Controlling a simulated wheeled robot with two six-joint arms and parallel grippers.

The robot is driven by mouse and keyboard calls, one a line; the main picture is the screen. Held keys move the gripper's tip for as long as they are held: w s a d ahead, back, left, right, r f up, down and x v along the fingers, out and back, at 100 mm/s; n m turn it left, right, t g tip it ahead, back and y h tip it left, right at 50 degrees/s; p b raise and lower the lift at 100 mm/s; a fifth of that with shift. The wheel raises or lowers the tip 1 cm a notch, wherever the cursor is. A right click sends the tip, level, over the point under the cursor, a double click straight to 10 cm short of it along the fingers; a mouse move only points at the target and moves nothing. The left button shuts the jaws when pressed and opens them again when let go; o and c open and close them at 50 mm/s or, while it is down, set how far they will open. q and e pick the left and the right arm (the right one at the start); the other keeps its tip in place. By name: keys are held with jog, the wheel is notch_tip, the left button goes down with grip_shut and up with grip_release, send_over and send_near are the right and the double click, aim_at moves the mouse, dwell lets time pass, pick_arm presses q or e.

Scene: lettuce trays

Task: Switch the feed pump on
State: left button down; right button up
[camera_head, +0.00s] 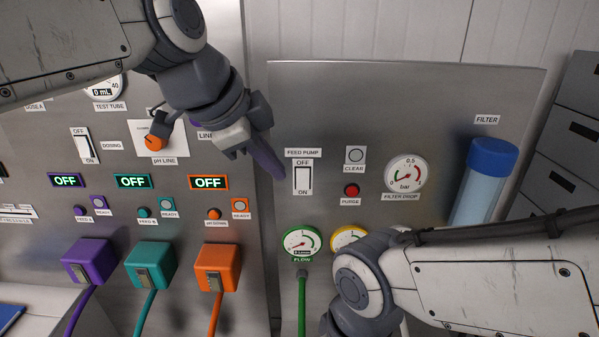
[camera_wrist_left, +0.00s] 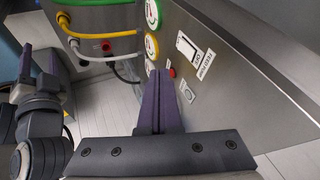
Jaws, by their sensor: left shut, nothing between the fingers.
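The feed pump switch (camera_head: 303,178) is a white rocker in a dark frame on the steel panel, with OFF above it and ON below. I cannot tell which end is pressed in. My left gripper (camera_head: 280,174) is shut and empty, its purple fingertips just left of the switch in the head view. In the left wrist view the shut fingers (camera_wrist_left: 159,74) point toward the panel, and the switch (camera_wrist_left: 187,46) lies up and right of the tips. Contact does not show.
A clear button (camera_head: 355,155), a red purge button (camera_head: 351,190) and a filter drop gauge (camera_head: 405,174) sit right of the switch. The green flow gauge (camera_head: 302,241) is below. A blue-capped filter (camera_head: 485,182) stands at the right. The pH line knob (camera_head: 154,142) is at the left.

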aim_at(298, 184)
pick_arm(q)
jog(key=w+d+f+p, duration=0.1)
jog(key=w+f, duration=0.1)
jog(key=w+d+f+p, duration=0.1)
jog(key=w+f+p, duration=0.1)
jog(key=w+f, duration=0.1)
jog(key=w+d+f+p, duration=0.1)
jog(key=w+f, duration=0.2)
jog(key=shift+d+f, duration=0.2)
jog(key=shift+f, duration=0.05)
